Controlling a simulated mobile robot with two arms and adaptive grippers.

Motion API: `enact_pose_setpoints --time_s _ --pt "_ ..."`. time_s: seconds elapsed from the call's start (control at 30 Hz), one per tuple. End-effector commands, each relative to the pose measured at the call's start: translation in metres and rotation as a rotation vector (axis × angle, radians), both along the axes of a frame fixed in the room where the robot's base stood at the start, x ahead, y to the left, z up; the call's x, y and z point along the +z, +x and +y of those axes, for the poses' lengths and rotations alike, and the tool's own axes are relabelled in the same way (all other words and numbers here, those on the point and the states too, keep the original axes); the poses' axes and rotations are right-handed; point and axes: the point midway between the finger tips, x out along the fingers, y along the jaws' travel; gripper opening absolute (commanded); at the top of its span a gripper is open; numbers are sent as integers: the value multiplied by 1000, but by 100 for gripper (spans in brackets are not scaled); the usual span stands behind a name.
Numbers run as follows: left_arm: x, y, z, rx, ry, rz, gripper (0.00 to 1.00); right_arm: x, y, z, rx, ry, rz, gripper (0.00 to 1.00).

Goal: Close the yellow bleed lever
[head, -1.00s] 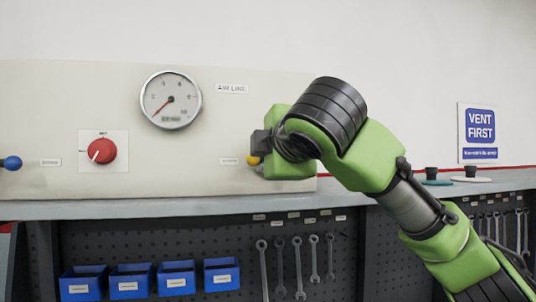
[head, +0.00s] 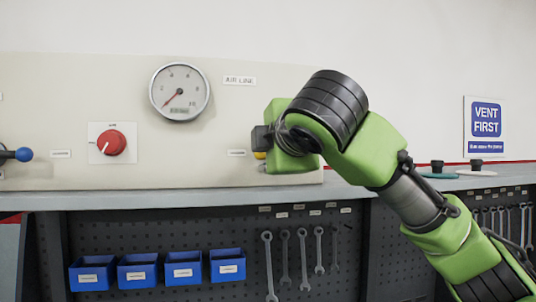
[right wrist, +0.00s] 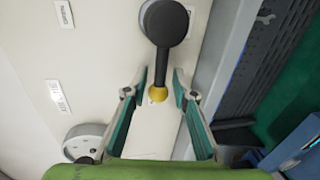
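The yellow bleed lever's yellow ball end (head: 260,155) shows only as a sliver in the head view, beside my right gripper (head: 262,142) at the pale panel. The right wrist view shows the lever better: a dark round hub, a dark arm (right wrist: 163,65) and a yellow ball (right wrist: 158,94). My right gripper (right wrist: 161,82) is open there, with one finger on each side of the ball and a visible gap to each. In the head view the gripper body and wrist hide most of the lever. My left gripper is not in view.
The panel (head: 60,110) carries a round gauge (head: 180,91), a red knob (head: 110,142) and a blue-ended lever (head: 22,154). Below the grey ledge (head: 150,198) hang wrenches (head: 303,262) and blue bins (head: 183,269). A "VENT FIRST" sign (head: 485,120) is at right.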

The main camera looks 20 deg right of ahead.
Motion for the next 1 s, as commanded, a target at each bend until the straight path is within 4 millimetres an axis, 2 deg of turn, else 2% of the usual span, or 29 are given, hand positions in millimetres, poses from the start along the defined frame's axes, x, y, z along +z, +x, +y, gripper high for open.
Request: enact_pose_setpoints --time_s 0.13,0.23,0.5,0.7,1.0 --pt "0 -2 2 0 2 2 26 2 -6 -1 -2 2 -1 25" --pt "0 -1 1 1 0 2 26 5 -19 1 -1 0 -3 25" --pt "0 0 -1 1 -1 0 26 16 -75 7 3 -3 -5 25" --pt "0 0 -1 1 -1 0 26 22 -107 10 3 -4 -4 25" --pt "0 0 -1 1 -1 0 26 24 -119 11 2 -3 0 25"
